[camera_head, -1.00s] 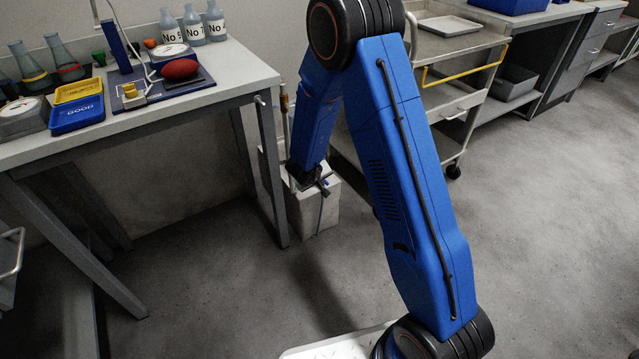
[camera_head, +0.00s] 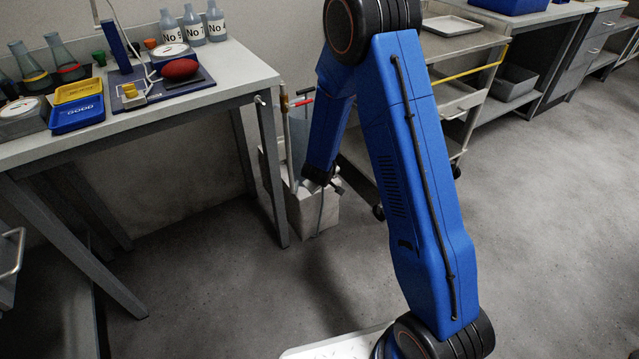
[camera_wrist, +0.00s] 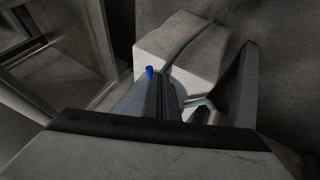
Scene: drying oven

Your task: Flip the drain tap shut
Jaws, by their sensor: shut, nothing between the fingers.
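The drain tap shows in the wrist view as a small blue lever (camera_wrist: 150,74) standing up just left of the finger tips, with a bent pale pipe (camera_wrist: 203,103) to their right. My gripper (camera_wrist: 164,84) is shut and empty, beside the lever; I cannot tell whether they touch. In the head view my gripper (camera_head: 335,185) hangs low beside the bench's right legs, over a pale box (camera_head: 312,214). The tap is not clear there, and my arm covers part of that area.
A red handle (camera_head: 304,92) shows on upright pipes behind my arm. The workbench (camera_head: 225,95) is at left, with legs close to the box. A metal trolley (camera_head: 460,100) stands at right. The floor at right is clear.

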